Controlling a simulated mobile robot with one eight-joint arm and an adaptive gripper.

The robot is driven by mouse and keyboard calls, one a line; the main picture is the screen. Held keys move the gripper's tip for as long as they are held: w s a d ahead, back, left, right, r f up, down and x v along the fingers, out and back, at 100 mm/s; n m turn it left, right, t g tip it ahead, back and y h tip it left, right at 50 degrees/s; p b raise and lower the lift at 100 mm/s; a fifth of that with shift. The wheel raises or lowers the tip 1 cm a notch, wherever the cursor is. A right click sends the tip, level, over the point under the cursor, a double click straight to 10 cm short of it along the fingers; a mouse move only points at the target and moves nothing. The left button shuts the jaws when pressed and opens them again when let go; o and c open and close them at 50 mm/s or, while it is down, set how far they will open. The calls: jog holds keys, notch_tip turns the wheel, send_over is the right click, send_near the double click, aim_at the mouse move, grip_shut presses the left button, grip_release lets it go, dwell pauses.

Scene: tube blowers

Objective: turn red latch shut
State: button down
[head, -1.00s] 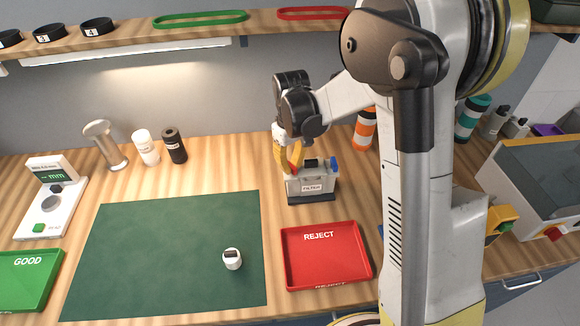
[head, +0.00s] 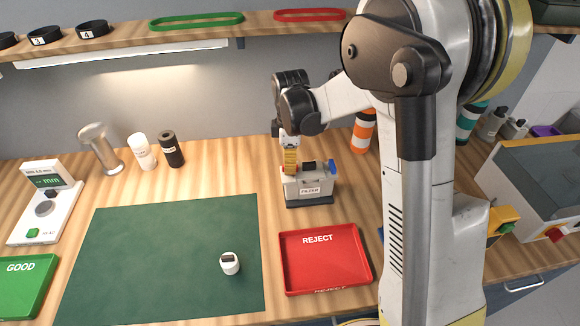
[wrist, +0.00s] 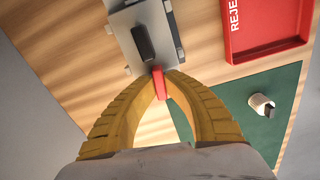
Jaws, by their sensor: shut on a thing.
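The grey filter box (head: 308,187) stands on the bench behind the red reject tray. It also shows at the top of the wrist view (wrist: 122,22), with a black part on its top face. The red latch (wrist: 159,84) sticks out at the box's edge, between my fingertips. My gripper (wrist: 162,80) has yellow ribbed fingers closed on the red latch. In the head view my gripper (head: 291,168) comes down from above onto the left end of the box. A blue part (head: 331,166) is at the box's right end. The latch is mostly hidden in the head view.
The red REJECT tray (head: 324,260) lies just in front of the box. A green mat (head: 160,255) with a small white cylinder (head: 229,263) is to the left. An orange-striped bottle (head: 363,132) stands behind the box, at right.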

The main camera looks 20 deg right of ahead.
jog(key=shift+n, duration=0.7)
jog(key=c, duration=1.5)
grip_release()
jog(key=shift+w, duration=0.1)
jog(key=shift+o, duration=0.2)
notch_tip(320, 180, up, 12)
